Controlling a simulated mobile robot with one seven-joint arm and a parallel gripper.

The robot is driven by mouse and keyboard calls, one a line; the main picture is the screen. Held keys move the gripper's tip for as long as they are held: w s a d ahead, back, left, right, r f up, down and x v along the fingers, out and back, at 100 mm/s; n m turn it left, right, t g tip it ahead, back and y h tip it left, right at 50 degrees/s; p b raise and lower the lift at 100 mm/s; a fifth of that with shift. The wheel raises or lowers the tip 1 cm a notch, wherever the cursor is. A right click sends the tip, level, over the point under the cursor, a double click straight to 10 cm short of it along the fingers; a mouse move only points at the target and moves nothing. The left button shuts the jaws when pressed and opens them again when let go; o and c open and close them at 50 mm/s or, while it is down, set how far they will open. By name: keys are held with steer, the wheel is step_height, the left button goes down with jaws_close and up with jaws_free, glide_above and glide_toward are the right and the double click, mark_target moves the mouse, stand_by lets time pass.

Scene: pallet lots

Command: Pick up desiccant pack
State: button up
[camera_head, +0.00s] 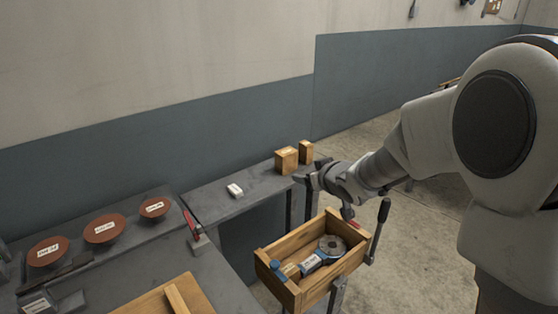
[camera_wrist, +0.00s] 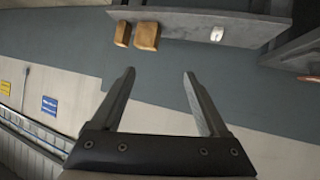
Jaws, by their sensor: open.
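A small white pack (camera_head: 235,190), likely the desiccant pack, lies flat on the grey bench top. In the wrist view the white pack (camera_wrist: 217,34) shows small near the top, right of two brown boxes. My gripper (camera_head: 304,178) is at the right end of the bench, to the right of the pack and apart from it. In the wrist view my gripper (camera_wrist: 158,75) has its two fingers spread wide with nothing between them.
Two brown boxes, a larger one (camera_head: 286,160) and a smaller one (camera_head: 306,152), stand behind my gripper. A wooden crate (camera_head: 284,292) with a grinder (camera_head: 326,250) is in front. A red-handled clamp (camera_head: 193,225) and brown discs (camera_head: 104,228) are left. Bench around the pack is clear.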

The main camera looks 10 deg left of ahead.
steer(key=a+f+n+g+y+b, duration=0.25)
steer(key=a+f+y, duration=0.25)
steer(key=a+f, duration=0.65)
steer(key=b, duration=0.2)
glide_toward(239, 192)
steer(key=f+x, duration=0.1)
steer(key=x, duration=0.2)
steer(key=shift+t, duration=0.25)
steer(key=shift+r+b+x, duration=0.2)
steer(key=shift+b+x, duration=0.2)
steer(key=shift+x, duration=1.05)
steer(key=shift+r+b+x, duration=0.2)
steer(key=shift+b+x, duration=0.15)
steer(key=shift+x, duration=1.1)
steer(key=shift+a, duration=0.2)
jaws_close()
